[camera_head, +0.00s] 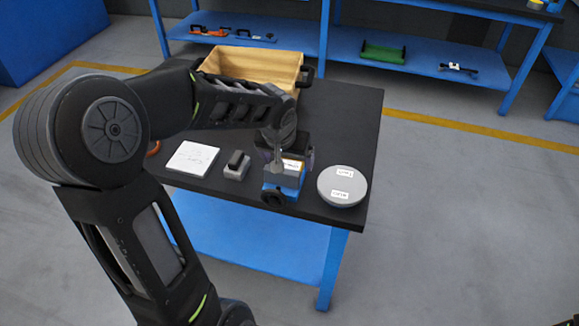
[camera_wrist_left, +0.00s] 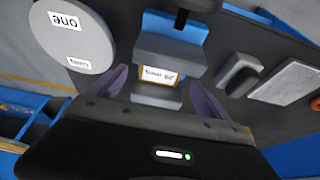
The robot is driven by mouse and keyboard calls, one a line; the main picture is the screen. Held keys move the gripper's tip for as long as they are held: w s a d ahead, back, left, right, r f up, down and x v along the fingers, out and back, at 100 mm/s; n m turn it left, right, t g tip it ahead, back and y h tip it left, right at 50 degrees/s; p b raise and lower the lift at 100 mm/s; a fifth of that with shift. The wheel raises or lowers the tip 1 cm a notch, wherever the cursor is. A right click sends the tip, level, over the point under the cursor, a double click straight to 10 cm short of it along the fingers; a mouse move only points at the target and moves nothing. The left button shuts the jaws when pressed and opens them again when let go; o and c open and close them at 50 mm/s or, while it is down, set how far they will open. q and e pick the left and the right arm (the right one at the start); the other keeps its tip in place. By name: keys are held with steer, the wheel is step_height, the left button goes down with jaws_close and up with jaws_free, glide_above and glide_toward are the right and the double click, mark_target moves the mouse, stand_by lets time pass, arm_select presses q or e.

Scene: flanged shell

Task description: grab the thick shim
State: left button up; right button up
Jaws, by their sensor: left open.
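A blue and grey vise-like fixture (camera_head: 283,183) with a black round knob stands near the table's front edge. In the wrist view a small piece with a white label and orange edge (camera_wrist_left: 162,76) sits between its two grey blocks; the print is too blurred to read surely. I cannot tell for certain which piece is the thick shim. My left gripper (camera_head: 285,158) is over the fixture, pointing down. In the wrist view its open fingers (camera_wrist_left: 160,92) stand on either side of the labelled piece, with no grip on it visible.
A grey disc (camera_head: 343,186) with two labels lies right of the fixture. A grey block with a black top (camera_head: 237,166) and a white plate (camera_head: 191,158) lie left. A wooden bin (camera_head: 255,65) stands behind. The table's (camera_head: 350,120) right rear is clear.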

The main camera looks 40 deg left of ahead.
arm_select(q)
steer(key=x, duration=0.2)
steer(key=shift+w+f, duration=0.15)
steer(key=shift+f, duration=0.2)
steer(key=shift+c, duration=0.2)
steer(key=shift+r, duration=0.1)
steer(key=c, duration=1.6)
steer(key=shift+r, duration=0.45)
steer(key=v, duration=0.4)
steer(key=w+v, duration=0.1)
steer(key=v, duration=0.1)
steer(key=shift+a+r+b, duration=0.2)
steer(key=shift+r+b, duration=0.1)
steer(key=shift+b, duration=0.05)
steer(key=s+d, duration=0.2)
steer(key=s, duration=0.4)
steer(key=s+d+b, duration=0.1)
steer(key=s+d, duration=0.1)
steer(key=s, duration=0.3)
steer(key=s+d+b, duration=0.1)
steer(key=s+d, duration=0.1)
steer(key=s, duration=0.4)
steer(key=shift+s+d, duration=0.1)
steer(key=shift+s, duration=0.3)
